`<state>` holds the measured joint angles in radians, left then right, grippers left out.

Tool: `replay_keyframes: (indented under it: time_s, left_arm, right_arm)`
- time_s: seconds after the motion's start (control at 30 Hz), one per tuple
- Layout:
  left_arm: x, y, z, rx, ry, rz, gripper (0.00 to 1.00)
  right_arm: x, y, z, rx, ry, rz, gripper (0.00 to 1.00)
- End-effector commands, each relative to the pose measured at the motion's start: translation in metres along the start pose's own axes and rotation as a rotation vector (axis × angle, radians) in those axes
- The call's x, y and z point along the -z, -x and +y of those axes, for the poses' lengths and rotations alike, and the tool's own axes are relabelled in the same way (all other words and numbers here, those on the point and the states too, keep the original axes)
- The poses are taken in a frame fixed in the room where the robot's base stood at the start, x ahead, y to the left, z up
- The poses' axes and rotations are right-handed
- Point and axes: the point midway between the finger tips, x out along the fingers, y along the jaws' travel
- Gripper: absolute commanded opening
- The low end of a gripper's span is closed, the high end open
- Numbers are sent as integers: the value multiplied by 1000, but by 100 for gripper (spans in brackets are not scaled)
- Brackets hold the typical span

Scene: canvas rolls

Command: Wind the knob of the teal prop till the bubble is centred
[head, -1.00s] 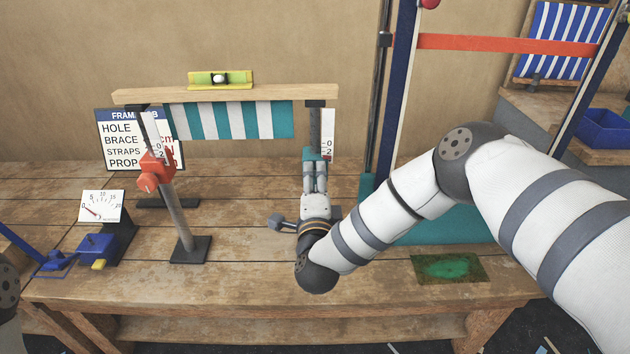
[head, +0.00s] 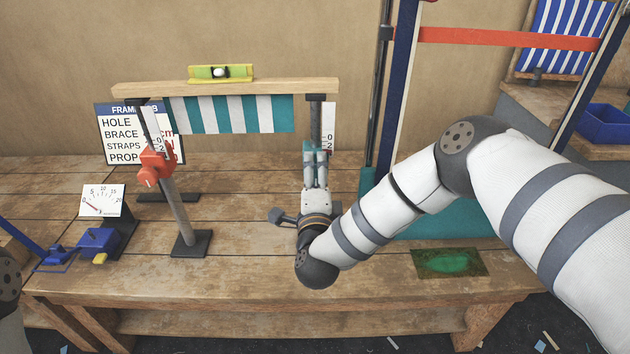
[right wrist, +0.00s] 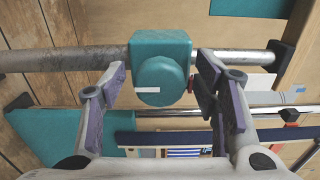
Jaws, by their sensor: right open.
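The teal prop's collar and round knob (right wrist: 160,82) show in the right wrist view, on a grey pole. A white mark is on the knob's face. My right gripper (right wrist: 162,76) is open, its fingers on either side of the knob with gaps visible. In the head view my right gripper (head: 315,168) largely hides the teal prop, which stands under the right end of the wooden beam (head: 270,89). The yellow-green spirit level (head: 240,73) lies on the beam. My left gripper is out of view.
A red-collared prop (head: 155,165) stands under the beam's left end. A dial gauge (head: 102,201) and a blue clamp-like device (head: 98,240) are at left. A green mat (head: 449,262) lies at right. A blue post and red strap (head: 500,40) rise behind my right arm.

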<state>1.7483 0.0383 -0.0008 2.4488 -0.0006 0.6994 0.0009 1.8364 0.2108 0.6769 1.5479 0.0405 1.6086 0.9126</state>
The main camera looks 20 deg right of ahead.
Motion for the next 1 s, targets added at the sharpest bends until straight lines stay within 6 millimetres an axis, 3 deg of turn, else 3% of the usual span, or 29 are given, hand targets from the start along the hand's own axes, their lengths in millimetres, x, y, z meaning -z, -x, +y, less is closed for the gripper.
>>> replay_keyframes:
  time_s: [0.07,0.3,0.4,0.6,1.0]
  left_arm:
    - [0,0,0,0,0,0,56]
    - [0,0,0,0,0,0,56]
    - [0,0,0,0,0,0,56]
    - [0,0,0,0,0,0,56]
    - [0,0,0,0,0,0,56]
  right_arm:
    - [-1,11,1,-4,0,-3,56]
    - [-1,84,1,-7,0,-6,56]
    - [-8,104,1,-11,-1,-20,56]
    - [-4,116,1,-7,1,-11,56]
    - [0,117,0,-1,-1,-1,56]
